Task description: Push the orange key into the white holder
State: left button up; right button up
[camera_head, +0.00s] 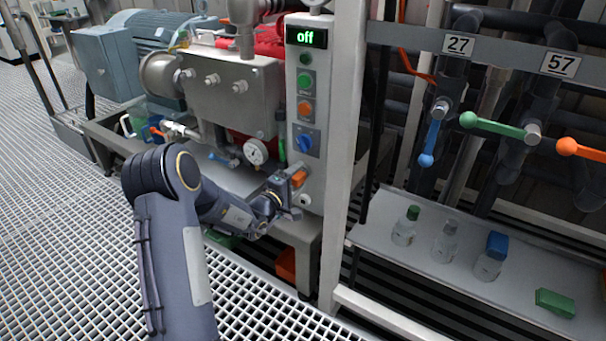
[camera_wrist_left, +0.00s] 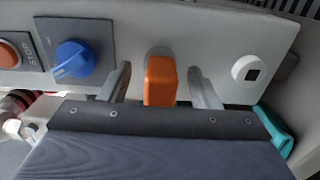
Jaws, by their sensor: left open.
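The orange key (camera_wrist_left: 160,82) stands out from the grey control panel (camera_wrist_left: 215,40), between the two fingers of my left gripper (camera_wrist_left: 164,88). The fingers are open, with a gap on each side of the key. In the head view the orange key (camera_head: 299,178) shows at the lower part of the panel, by my left gripper (camera_head: 288,200). The white holder (camera_wrist_left: 249,71) is a round white piece with a dark square opening, to the right of the key in the wrist view. It also shows low on the panel in the head view (camera_head: 305,200). My right gripper is out of view.
A blue rotary knob (camera_wrist_left: 72,60) and an orange stop button (camera_wrist_left: 9,54) sit left of the key. The display (camera_head: 306,37) reads "off". A shelf (camera_head: 400,262) with small bottles stands right of a white post (camera_head: 342,150).

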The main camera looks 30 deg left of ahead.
pick_arm(q)
jog(key=shift+b, duration=0.3)
dwell(0.5)
jog(key=shift+c, duration=0.5)
grip_shut()
jog(key=shift+s, duration=0.1)
jog(key=shift+s+a+b, duration=0.2)
jog(key=shift+s+b, duration=0.5)
jog(key=shift+s, duration=2.2)
notch_tip(320, 180, down, 12)
jog(key=s+p, duration=0.1)
jog(key=shift+r, duration=0.25)
